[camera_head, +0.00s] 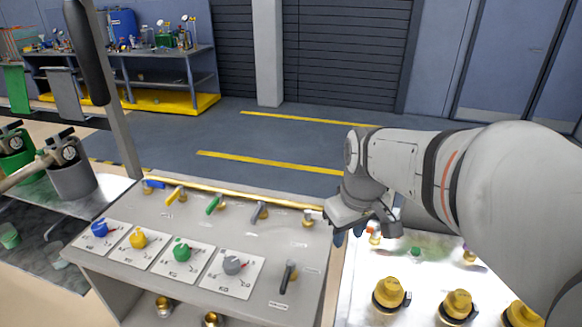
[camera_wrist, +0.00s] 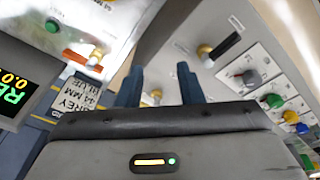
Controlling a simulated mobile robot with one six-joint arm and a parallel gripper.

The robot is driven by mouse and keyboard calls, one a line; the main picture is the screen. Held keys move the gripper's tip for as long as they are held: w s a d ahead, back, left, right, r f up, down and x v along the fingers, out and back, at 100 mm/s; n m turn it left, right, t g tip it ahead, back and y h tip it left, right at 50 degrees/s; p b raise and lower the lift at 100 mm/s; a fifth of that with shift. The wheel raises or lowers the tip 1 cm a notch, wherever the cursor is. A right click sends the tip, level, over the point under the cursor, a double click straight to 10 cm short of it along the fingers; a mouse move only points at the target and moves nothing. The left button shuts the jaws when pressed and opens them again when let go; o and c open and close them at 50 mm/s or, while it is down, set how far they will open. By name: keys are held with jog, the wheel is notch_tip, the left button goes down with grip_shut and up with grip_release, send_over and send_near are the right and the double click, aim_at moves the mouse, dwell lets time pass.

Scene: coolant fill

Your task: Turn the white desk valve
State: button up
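A small brass valve with a pale top (camera_head: 308,218) stands at the right end of the valve row on the grey desk panel; it is the likeliest white desk valve, but its handle is too small to make out clearly. My gripper (camera_head: 347,234) is just right of it, over the panel's right edge, fingers pointing down. In the wrist view the two blue fingers of my gripper (camera_wrist: 159,80) stand apart with nothing held. A brass valve (camera_wrist: 151,97) shows in the gap between them, partly hidden by the gripper body; I cannot tell whether they touch it.
Left along the row are grey (camera_head: 260,212), green (camera_head: 214,204), yellow (camera_head: 176,194) and blue (camera_head: 152,184) handled valves. Dials, including a grey one (camera_head: 232,265), and a black lever (camera_head: 288,275) sit in front. Yellow-capped fittings (camera_head: 390,292) stand on the bench at right.

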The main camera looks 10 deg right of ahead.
jog(key=w+f+n, duration=0.1)
jog(key=w+n, duration=0.2)
jog(key=w, duration=0.4)
jog(key=w+f+n+g+p, duration=0.1)
jog(key=w+f+n, duration=0.1)
jog(key=w, duration=0.5)
jog(key=w+a+f+n+g, duration=0.1)
jog(key=w+n, duration=0.3)
jog(key=w, duration=0.3)
jog(key=shift+f+p, duration=0.3)
jog(key=shift+p, duration=0.1)
jog(key=shift+w+f+n, duration=0.25)
jog(key=shift+w+n, duration=0.05)
jog(key=shift+n, duration=0.1)
jog(key=shift+f, duration=0.35)
notch_tip(320, 180, down, 7)
jog(key=shift+r+p, duration=0.1)
jog(key=shift+p, duration=0.45)
jog(key=shift+c, duration=0.2)
grip_shut()
